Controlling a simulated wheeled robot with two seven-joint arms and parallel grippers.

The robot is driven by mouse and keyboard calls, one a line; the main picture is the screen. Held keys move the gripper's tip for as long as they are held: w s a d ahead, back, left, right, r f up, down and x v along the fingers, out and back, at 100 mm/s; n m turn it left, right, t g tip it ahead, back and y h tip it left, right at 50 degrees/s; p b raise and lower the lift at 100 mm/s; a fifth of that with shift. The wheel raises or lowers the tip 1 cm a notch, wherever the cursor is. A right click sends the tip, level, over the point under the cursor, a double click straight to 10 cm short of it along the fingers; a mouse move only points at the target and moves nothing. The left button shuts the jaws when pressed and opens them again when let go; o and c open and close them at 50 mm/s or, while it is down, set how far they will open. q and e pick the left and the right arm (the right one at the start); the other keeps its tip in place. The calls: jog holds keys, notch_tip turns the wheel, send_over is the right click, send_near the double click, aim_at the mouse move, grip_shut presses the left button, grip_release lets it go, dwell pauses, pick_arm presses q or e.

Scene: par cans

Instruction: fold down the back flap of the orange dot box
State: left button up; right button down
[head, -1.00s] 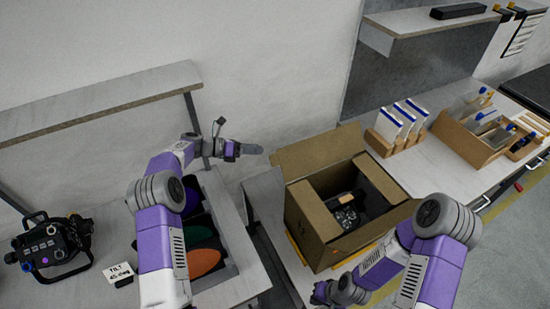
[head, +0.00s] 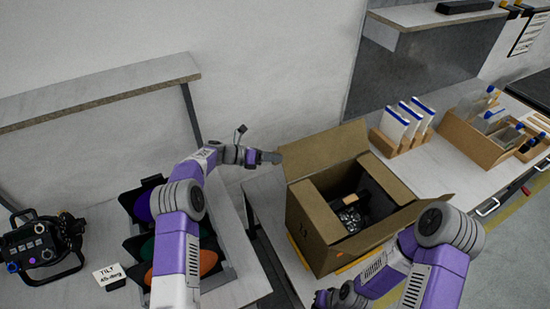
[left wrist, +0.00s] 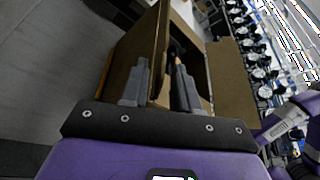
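The open cardboard box (head: 312,222) stands on the bench right of centre, with a dark fixture (head: 350,214) inside. Its back flap (head: 325,147) stands up and leans back toward the wall. I cannot make out an orange dot on it for certain. My left gripper (head: 274,157) is at the left edge of the back flap, close to or touching it. In the left wrist view its two fingers (left wrist: 161,88) are apart, with cardboard (left wrist: 157,55) showing between them. My right gripper (head: 328,298) is low in front of the box, its fingers unclear.
A tray of coloured filters (head: 203,262) and a black lamp (head: 40,245) are on the left bench. A rack of white cards (head: 396,140) and a wooden organiser (head: 468,138) stand right of the box. A gap separates the two benches.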

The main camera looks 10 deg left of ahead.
pick_arm(q)
jog(key=shift+w+d+f, duration=0.15)
jog(key=shift+d, duration=0.25)
jog(key=shift+c, duration=0.4)
grip_shut()
dwell(0.8)
